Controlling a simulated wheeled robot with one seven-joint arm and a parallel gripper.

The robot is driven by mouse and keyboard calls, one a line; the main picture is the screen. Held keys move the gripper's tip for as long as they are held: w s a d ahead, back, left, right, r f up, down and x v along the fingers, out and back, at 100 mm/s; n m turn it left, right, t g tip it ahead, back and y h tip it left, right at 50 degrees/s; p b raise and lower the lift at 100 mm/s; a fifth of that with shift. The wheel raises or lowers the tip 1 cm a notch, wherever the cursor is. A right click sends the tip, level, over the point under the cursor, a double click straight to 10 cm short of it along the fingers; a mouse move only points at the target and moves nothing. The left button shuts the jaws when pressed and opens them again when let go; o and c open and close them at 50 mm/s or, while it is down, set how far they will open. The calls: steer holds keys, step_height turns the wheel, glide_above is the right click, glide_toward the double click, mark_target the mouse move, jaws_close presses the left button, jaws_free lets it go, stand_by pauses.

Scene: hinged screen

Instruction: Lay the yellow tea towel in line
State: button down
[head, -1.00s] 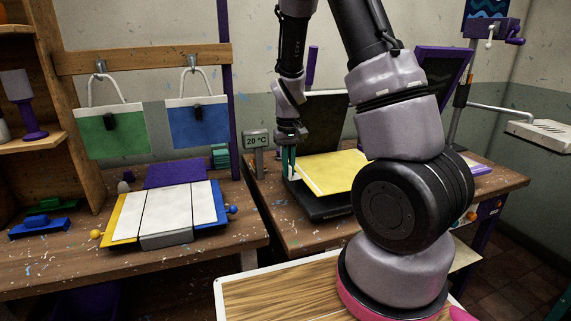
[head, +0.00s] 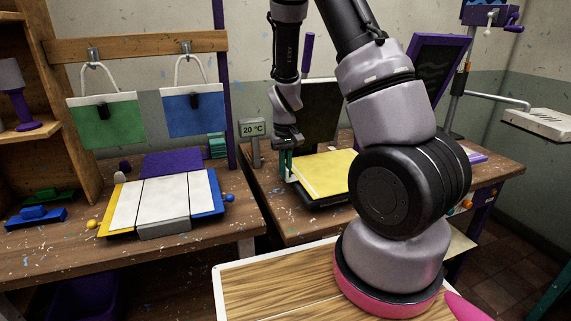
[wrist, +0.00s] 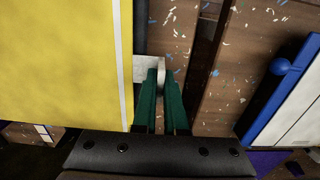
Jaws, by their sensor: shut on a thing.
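The yellow tea towel (head: 328,174) is a flat yellow sheet with a pale stripe along its left edge. It lies over or just above a black flat bed (head: 312,203) on the right bench; contact is hard to tell. In the wrist view the yellow towel (wrist: 60,60) fills the left side. My gripper (head: 286,174) is at the towel's left edge, with its green fingers pointing down. In the wrist view my gripper (wrist: 161,78) is shut on a small pale tab (wrist: 141,68) at the towel's edge. My arm hides the towel's right part.
A board with white, yellow and blue parts (head: 165,203) lies on the left bench. Green (head: 103,122) and blue (head: 193,115) cloths hang from a rail behind. A 20 °C display (head: 253,129) stands close to my gripper. A dark upright panel (head: 322,110) stands behind the towel.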

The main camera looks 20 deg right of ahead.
steer(key=shift+s+a+f, duration=0.1)
steer(key=shift+a, duration=1.15)
steer(key=shift+s+a+f, duration=0.1)
steer(key=shift+a, duration=1.15)
steer(key=shift+f, duration=0.2)
steer(key=c, duration=0.9)
jaws_free()
steer(key=shift+c, duration=0.8)
step_height(320, 180, up, 7)
